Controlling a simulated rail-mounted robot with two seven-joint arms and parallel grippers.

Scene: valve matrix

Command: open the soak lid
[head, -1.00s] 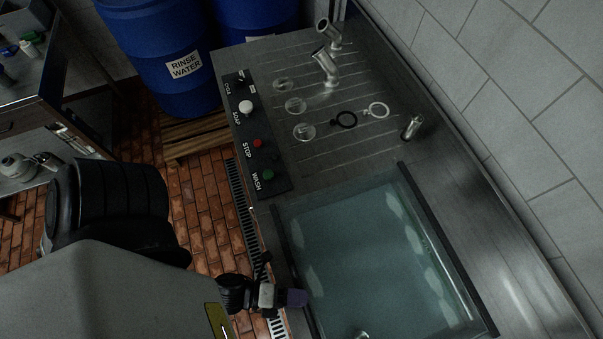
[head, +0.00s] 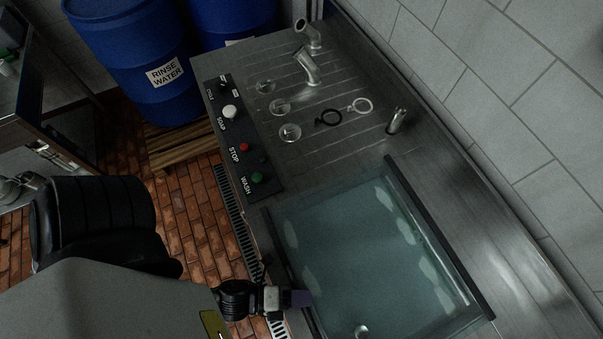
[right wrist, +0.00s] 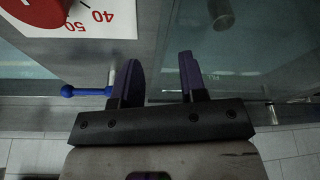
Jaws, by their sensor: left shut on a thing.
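A clear glass lid (head: 365,255) with dark edge strips covers a basin in the steel counter in the head view. It looks flat, and no label on it is readable to confirm it is the soak lid. A small round metal knob (head: 361,331) shows at the bottom edge. My right gripper (right wrist: 160,78) shows in the right wrist view. Its purple fingers are apart with nothing between them, above a steel surface between glass panes.
A control panel (head: 240,138) with buttons, metal spouts (head: 306,68) and loose rings (head: 328,117) are beyond the lid. Blue barrels (head: 135,60) stand behind. A tiled wall (head: 490,110) bounds the right. A dial plate (right wrist: 70,15) and blue-knobbed lever (right wrist: 85,92) show in the wrist view.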

